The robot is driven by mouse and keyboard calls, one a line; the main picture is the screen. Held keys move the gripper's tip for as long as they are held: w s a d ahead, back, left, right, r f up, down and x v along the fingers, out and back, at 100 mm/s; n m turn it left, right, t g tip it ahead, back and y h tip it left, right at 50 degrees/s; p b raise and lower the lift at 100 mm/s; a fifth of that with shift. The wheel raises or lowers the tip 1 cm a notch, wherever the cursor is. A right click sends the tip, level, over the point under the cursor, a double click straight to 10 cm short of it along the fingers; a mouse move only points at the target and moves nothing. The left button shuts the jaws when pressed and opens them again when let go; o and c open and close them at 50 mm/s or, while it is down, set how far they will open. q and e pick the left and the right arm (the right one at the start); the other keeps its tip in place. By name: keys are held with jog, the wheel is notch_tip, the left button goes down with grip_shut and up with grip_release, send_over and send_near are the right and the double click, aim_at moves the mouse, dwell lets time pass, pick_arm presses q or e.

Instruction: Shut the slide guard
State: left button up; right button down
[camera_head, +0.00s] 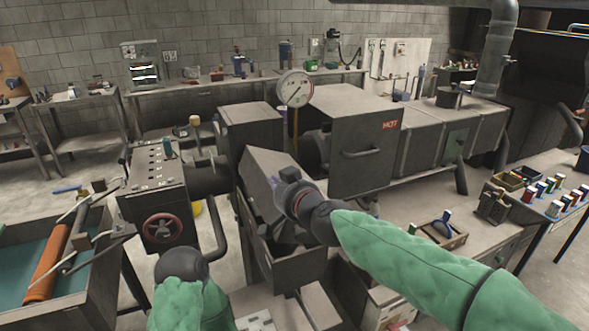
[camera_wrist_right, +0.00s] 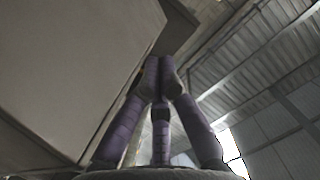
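A grey box-shaped cover (camera_head: 350,165) with a bar handle and a red HOT label stands on the machine at centre right. A tilted grey panel (camera_head: 268,165) stands to its left; I cannot tell for certain which is the slide guard. My right gripper (camera_head: 281,181) is in front of the tilted panel, left of and below the HOT cover. In the right wrist view its purple fingers (camera_wrist_right: 160,72) come together with nothing visible between them, beside a large flat grey surface (camera_wrist_right: 65,70). My left gripper (camera_head: 181,264) is low at the left, its fingers hidden.
A pressure gauge (camera_head: 294,89) rises behind the machine. A control box with a red handwheel (camera_head: 162,228) stands at the left, near a bin with an orange roll (camera_head: 48,265). A small wooden tray (camera_head: 440,234) lies on the right bench, beyond my right arm.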

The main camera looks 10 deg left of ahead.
jog(key=s+a+f+n+h+p, duration=0.1)
jog(key=s+a+f+n+p, duration=0.1)
jog(key=s+a+f+p, duration=0.1)
notch_tip(320, 180, down, 2)
jog(key=shift+a+f+t, duration=0.15)
jog(key=shift+a+t, duration=0.15)
jog(key=shift+a, duration=0.25)
dwell(0.4)
